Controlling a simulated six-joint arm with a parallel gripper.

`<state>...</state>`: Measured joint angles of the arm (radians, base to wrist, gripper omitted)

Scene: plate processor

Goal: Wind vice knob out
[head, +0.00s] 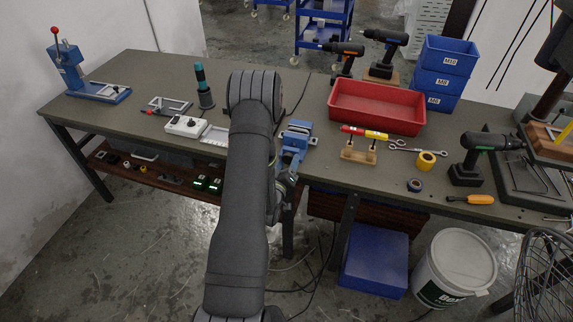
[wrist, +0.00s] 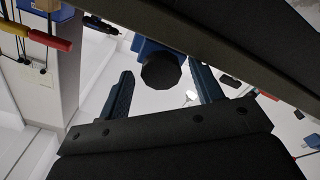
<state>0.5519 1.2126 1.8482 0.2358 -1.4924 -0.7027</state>
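The blue vice (head: 297,135) sits at the front edge of the bench, just right of my arm in the head view. In the wrist view its blue body (wrist: 148,47) shows at top centre, with the dark, round vice knob (wrist: 160,72) facing the camera. My gripper (wrist: 162,70) is open, one finger on each side of the knob in the picture. A gap shows between the knob and each finger, so neither finger appears to touch it. How deep the knob sits between the fingers is unclear. In the head view my arm hides much of the gripper and the knob.
A white control box (head: 186,126) stands left of my arm. Right of the vice are a small wooden screwdriver stand (head: 358,153) and a red bin (head: 377,106). The floor in front is partly open.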

